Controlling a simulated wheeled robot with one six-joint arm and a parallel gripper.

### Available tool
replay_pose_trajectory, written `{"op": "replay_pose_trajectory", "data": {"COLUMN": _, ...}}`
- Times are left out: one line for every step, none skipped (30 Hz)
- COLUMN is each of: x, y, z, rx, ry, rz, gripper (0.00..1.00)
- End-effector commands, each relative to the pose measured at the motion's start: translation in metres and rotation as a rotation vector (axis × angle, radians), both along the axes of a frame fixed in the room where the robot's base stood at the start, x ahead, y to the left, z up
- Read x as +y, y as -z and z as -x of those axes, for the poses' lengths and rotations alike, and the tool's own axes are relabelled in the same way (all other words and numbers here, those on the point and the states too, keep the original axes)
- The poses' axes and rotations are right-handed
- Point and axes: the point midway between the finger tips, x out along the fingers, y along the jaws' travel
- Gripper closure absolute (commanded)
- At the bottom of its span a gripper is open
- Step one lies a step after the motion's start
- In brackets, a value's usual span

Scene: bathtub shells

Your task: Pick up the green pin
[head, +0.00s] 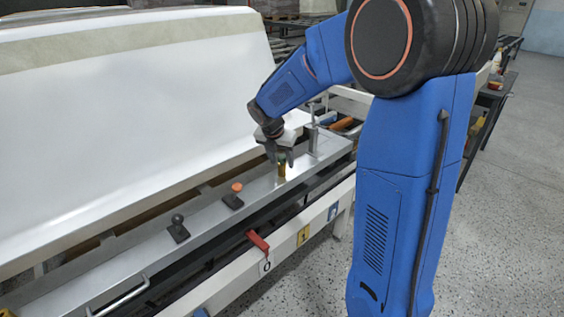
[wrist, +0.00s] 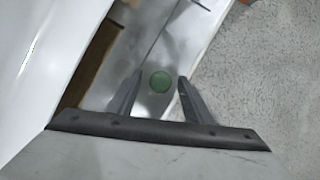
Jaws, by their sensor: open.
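The green pin (wrist: 160,82) shows in the wrist view as a round green top between my two open fingers, apart from both. In the head view the pin (head: 281,168) stands upright on the metal rail, with a green upper part and a yellowish lower part. My gripper (head: 279,160) points down over it, and its fingers partly hide the pin's top. In the wrist view my gripper (wrist: 157,88) is open and empty, with one finger on each side of the pin.
The metal rail (head: 205,217) also carries an orange-topped knob (head: 237,187) and a black knob (head: 178,220). A metal post (head: 313,130) stands behind my gripper. A white tub shell (head: 130,100) rises on the left. A red lever (head: 258,241) is on the front beam.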

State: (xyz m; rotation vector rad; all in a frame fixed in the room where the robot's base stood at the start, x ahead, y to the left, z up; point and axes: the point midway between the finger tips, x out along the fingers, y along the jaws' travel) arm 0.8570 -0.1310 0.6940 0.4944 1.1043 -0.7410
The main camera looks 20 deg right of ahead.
Motion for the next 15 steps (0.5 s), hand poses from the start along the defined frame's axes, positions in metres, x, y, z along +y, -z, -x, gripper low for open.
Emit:
{"op": "replay_pose_trajectory", "data": {"x": -0.002, "y": 0.0076, "z": -0.0013, "rx": 0.003, "ry": 0.001, "rz": 0.0, "gripper": 0.54}}
{"op": "replay_pose_trajectory", "data": {"x": -0.0029, "y": 0.0106, "z": -0.0019, "rx": 0.003, "ry": 0.001, "rz": 0.0, "gripper": 0.54}}
{"op": "replay_pose_trajectory", "data": {"x": -0.0037, "y": 0.0135, "z": -0.0026, "rx": 0.002, "ry": 0.0, "rz": -0.001, "gripper": 0.54}}
{"op": "replay_pose_trajectory", "data": {"x": -0.0041, "y": 0.0149, "z": -0.0032, "rx": 0.001, "ry": 0.0, "rz": -0.001, "gripper": 0.54}}
{"op": "replay_pose_trajectory", "data": {"x": -0.0043, "y": 0.0159, "z": -0.0036, "rx": 0.0, "ry": 0.001, "rz": -0.002, "gripper": 0.54}}
{"op": "replay_pose_trajectory", "data": {"x": -0.0044, "y": 0.0164, "z": -0.0039, "rx": 0.0, "ry": 0.001, "rz": -0.002, "gripper": 0.54}}
{"op": "replay_pose_trajectory", "data": {"x": -0.0044, "y": 0.0163, "z": -0.0041, "rx": 0.0, "ry": 0.001, "rz": -0.002, "gripper": 0.54}}
{"op": "replay_pose_trajectory", "data": {"x": -0.0044, "y": 0.0162, "z": -0.004, "rx": -0.001, "ry": 0.0, "rz": -0.002, "gripper": 0.54}}
{"op": "replay_pose_trajectory", "data": {"x": -0.0043, "y": 0.0161, "z": -0.004, "rx": -0.001, "ry": 0.0, "rz": -0.002, "gripper": 0.54}}
{"op": "replay_pose_trajectory", "data": {"x": -0.0043, "y": 0.0161, "z": -0.004, "rx": 0.0, "ry": 0.001, "rz": -0.002, "gripper": 0.54}}
{"op": "replay_pose_trajectory", "data": {"x": -0.0043, "y": 0.0161, "z": -0.004, "rx": 0.0, "ry": 0.0, "rz": -0.001, "gripper": 0.54}}
{"op": "replay_pose_trajectory", "data": {"x": -0.0043, "y": 0.0161, "z": -0.004, "rx": 0.0, "ry": 0.0, "rz": -0.001, "gripper": 0.63}}
{"op": "replay_pose_trajectory", "data": {"x": -0.0043, "y": 0.0161, "z": -0.004, "rx": 0.0, "ry": 0.0, "rz": -0.001, "gripper": 0.7}}
{"op": "replay_pose_trajectory", "data": {"x": -0.0043, "y": 0.016, "z": -0.004, "rx": 0.0, "ry": 0.0, "rz": -0.001, "gripper": 0.78}}
{"op": "replay_pose_trajectory", "data": {"x": -0.0043, "y": 0.016, "z": -0.004, "rx": 0.0, "ry": 0.0, "rz": -0.001, "gripper": 0.87}}
